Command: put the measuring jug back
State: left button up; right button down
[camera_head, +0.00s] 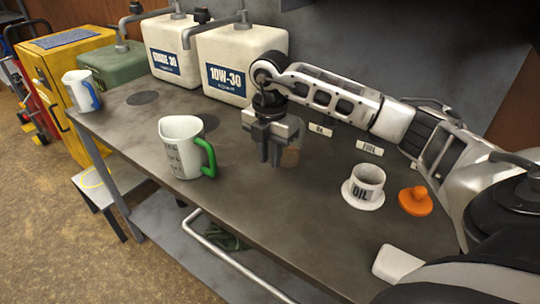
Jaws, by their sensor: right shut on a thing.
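A white measuring jug with a green handle (181,150) stands upright on the grey workbench (240,215), its handle toward the right. A second white jug with a blue handle (78,92) stands at the bench's far left corner. My right gripper (270,158) points down over the bench, to the right of the green-handled jug and apart from its handle. Its fingers are shut close together on something I cannot make out. My left gripper is not in view.
Two cream oil tanks (228,65) and a green can (112,66) stand along the back. A white "OIL" funnel cup (366,184) and an orange cap (415,200) are at right. Dark round marks (143,98) are on the bench. The front middle is clear.

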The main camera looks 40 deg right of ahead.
jog(key=shift+f, duration=0.55)
jog(key=shift+f, duration=0.2)
jog(key=c, duration=1.3)
grip_release()
jog(key=shift+r, duration=0.1)
notch_tip(320, 180, up, 12)
jog(key=shift+r, duration=0.15)
